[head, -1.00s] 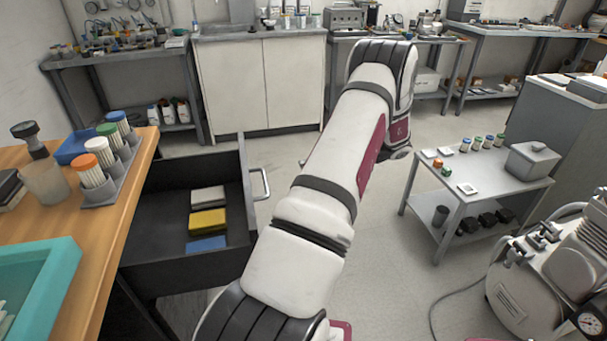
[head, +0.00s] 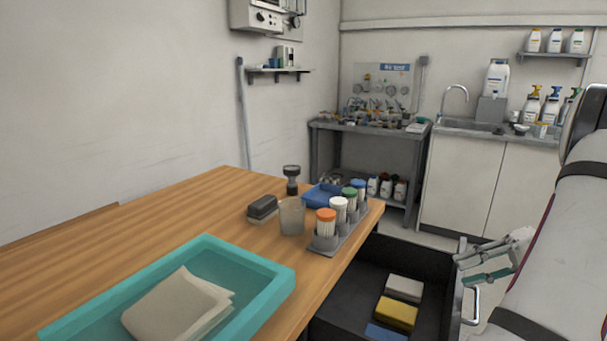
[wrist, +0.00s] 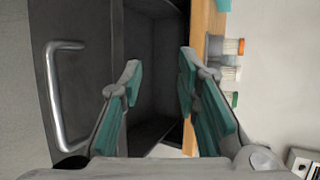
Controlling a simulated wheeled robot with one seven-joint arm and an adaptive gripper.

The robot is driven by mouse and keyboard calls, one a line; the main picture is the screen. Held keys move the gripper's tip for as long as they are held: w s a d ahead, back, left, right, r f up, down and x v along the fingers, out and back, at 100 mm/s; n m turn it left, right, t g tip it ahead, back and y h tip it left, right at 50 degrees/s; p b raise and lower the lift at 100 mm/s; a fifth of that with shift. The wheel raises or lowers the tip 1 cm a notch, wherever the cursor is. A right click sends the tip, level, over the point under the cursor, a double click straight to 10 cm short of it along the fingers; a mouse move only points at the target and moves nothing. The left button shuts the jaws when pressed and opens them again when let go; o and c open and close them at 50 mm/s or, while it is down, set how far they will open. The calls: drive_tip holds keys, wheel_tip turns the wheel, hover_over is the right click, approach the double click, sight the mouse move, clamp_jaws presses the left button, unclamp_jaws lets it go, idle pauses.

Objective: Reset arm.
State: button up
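My gripper (head: 461,269) is near the right edge of the head view, close to the open drawer's handle side. In the wrist view my gripper (wrist: 159,61) shows its two teal-padded fingers well apart with nothing between them. My white arm (head: 563,235) fills the right edge of the head view. The dark drawer (head: 345,285) is pulled out; in the wrist view its dark front (wrist: 92,55) and metal handle (wrist: 63,97) are left of the fingers. I cannot tell the exact gap between gripper and drawer.
The drawer holds a white block (head: 404,288), a yellow block (head: 396,313) and a blue one (head: 385,333). The wooden counter (head: 170,215) bears a teal tray (head: 268,270), a grey rack (head: 325,243) of capped tubs and a clear cup (head: 291,217).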

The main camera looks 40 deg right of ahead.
drive_tip(key=w+a+r+n+g+h, duration=0.15)
drive_tip(key=w+a+r+g, duration=0.3)
drive_tip(key=a, duration=0.65)
drive_tip(key=w+a+r+n+g, duration=0.3)
drive_tip(key=w+a+r+g, duration=0.15)
drive_tip(key=a, duration=0.75)
drive_tip(key=s+a+f+n+h, duration=0.1)
drive_tip(key=s+a+n+h, duration=0.25)
drive_tip(key=s+a, duration=0.35)
drive_tip(key=s+a+n+h, duration=0.2)
drive_tip(key=s+a+h, duration=0.25)
drive_tip(key=a, duration=0.45)
wheel_tip(320, 180, up, 21)
drive_tip(key=t+p, duration=0.4)
drive_tip(key=p, duration=1.5)
drive_tip(key=shift+s+a+n, duration=0.2)
drive_tip(key=shift+a+n, duration=0.15)
drive_tip(key=shift+n, duration=0.05)
drive_tip(key=shift+f, duration=0.15)
